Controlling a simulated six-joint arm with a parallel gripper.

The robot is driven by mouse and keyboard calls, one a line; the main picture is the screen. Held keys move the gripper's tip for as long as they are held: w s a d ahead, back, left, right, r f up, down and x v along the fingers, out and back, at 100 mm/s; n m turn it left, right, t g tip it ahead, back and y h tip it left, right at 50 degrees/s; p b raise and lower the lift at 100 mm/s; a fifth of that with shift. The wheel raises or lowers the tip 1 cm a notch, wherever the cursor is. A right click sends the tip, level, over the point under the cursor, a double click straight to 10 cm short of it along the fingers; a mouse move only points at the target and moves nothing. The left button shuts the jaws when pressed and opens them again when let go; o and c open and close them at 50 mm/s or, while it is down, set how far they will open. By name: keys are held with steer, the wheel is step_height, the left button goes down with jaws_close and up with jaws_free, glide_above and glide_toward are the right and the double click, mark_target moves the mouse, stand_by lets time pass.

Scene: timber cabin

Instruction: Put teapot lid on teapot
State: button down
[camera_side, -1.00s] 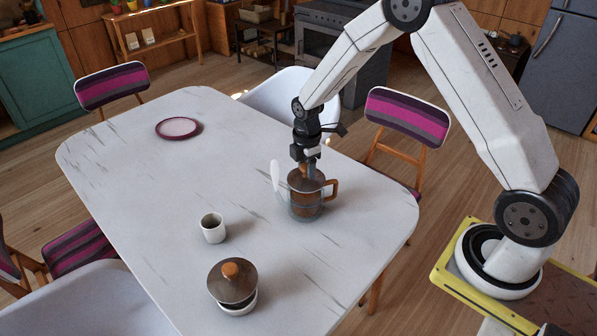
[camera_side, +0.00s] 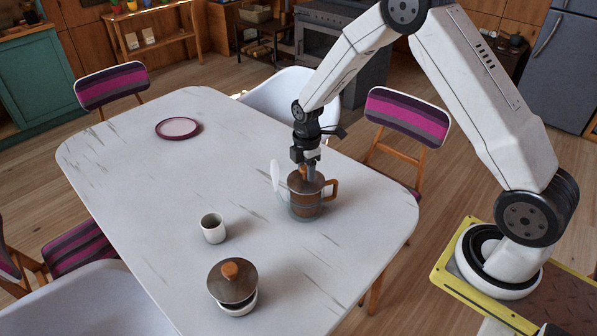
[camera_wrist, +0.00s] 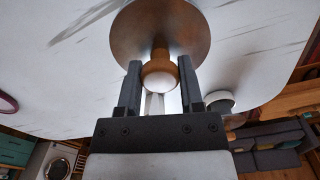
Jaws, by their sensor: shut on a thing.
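The teapot (camera_side: 306,207) stands on the table, with a glass-like body, a pale spout (camera_side: 276,176) to the left and a wooden handle (camera_side: 333,188) to the right. The brown, round teapot lid (camera_side: 297,184) is at its mouth. My gripper (camera_side: 308,173) points down over the teapot and is shut on the lid's knob. In the wrist view the lid's disc (camera_wrist: 160,22) and orange knob (camera_wrist: 160,76) show, with the knob between my fingers (camera_wrist: 161,66). I cannot tell whether the lid touches the rim.
A white cup (camera_side: 213,230) stands left of the teapot. A purple-rimmed plate (camera_side: 178,127) lies farther back. The table (camera_side: 130,180) is otherwise clear; chairs surround it.

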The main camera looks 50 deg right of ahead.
steer(key=shift+f, duration=0.35)
steer(key=shift+c, duration=0.7)
jaws_free()
steer(key=shift+r, duration=0.1)
steer(key=shift+r, duration=3.8)
steer(key=shift+s, duration=0.1)
steer(key=s+a+r+m+t, duration=0.1)
steer(key=s+a+r+m, duration=0.1)
steer(key=s+m, duration=0.5)
steer(key=s+a+r+m+t, duration=0.1)
steer(key=s+a+r+m, duration=0.1)
steer(key=s+m, duration=0.6)
steer(key=s+a, duration=0.1)
steer(key=s, duration=0.2)
steer(key=shift+a+t, duration=0.3)
steer(key=shift+a, duration=0.1)
